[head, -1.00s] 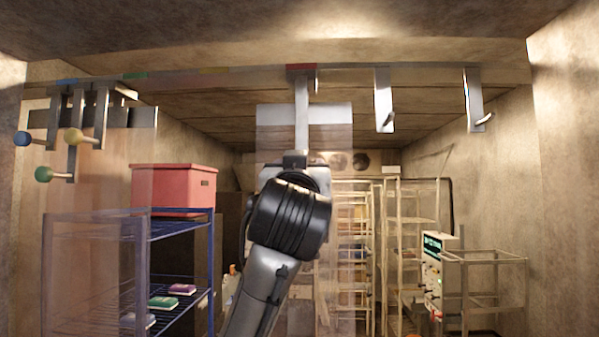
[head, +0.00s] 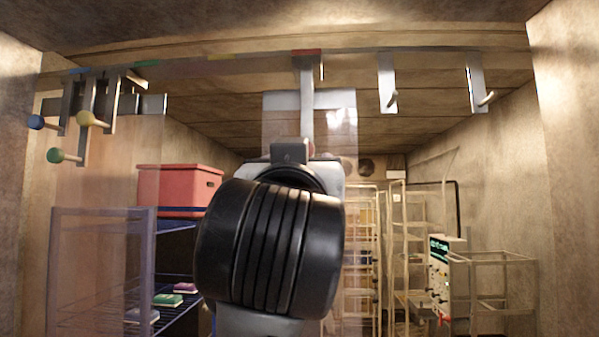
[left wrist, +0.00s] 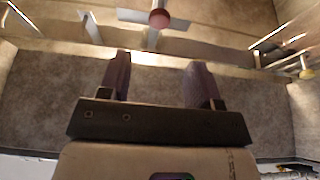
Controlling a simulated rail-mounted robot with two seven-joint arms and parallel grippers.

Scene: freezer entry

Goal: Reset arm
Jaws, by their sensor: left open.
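My left arm rises in the middle of the head view, and its large black ribbed joint (head: 270,248) hides most of what is behind it. The left gripper's fingers cannot be made out there. In the left wrist view my left gripper (left wrist: 159,64) is open, with nothing between its two dark fingers. A red round knob (left wrist: 159,18) shows beyond the fingertips, apart from them. My right arm and gripper are not in view.
A rail with colour marks (head: 230,59) crosses overhead. Blue (head: 36,122), yellow (head: 87,119) and green (head: 56,155) knobs hang at left; empty hooks (head: 387,82) hang at right. A red box (head: 180,188) tops the blue shelf. Wire racks (head: 490,258) stand at right.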

